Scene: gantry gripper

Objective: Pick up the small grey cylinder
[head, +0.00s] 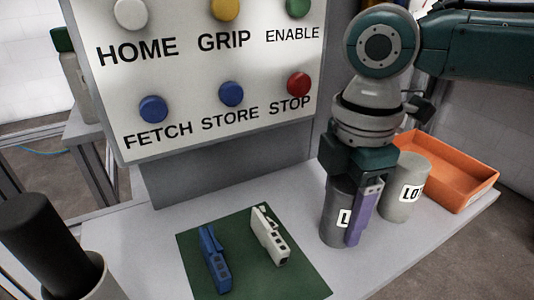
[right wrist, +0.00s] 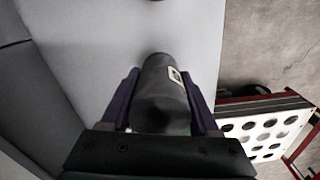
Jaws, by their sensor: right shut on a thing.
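A dark grey cylinder (head: 333,222) with a white label stands upright at the right of the light grey table. My right gripper (head: 352,215) points down from above, shut on this cylinder, with a purple finger along its side. In the right wrist view the cylinder (right wrist: 160,95) sits between the two purple fingers (right wrist: 162,105). I cannot tell whether its base touches the table. A second, lighter grey cylinder (head: 398,207) with a white label stands just behind and to the right. My left gripper is not in view.
An orange tray (head: 482,192) lies at the right. A green mat (head: 245,275) holds a blue device (head: 214,260) and a white device (head: 270,238). A button panel (head: 200,65) rises behind. A dark cylindrical thing (head: 40,235) is at the lower left. A perforated white board (right wrist: 265,133) shows right.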

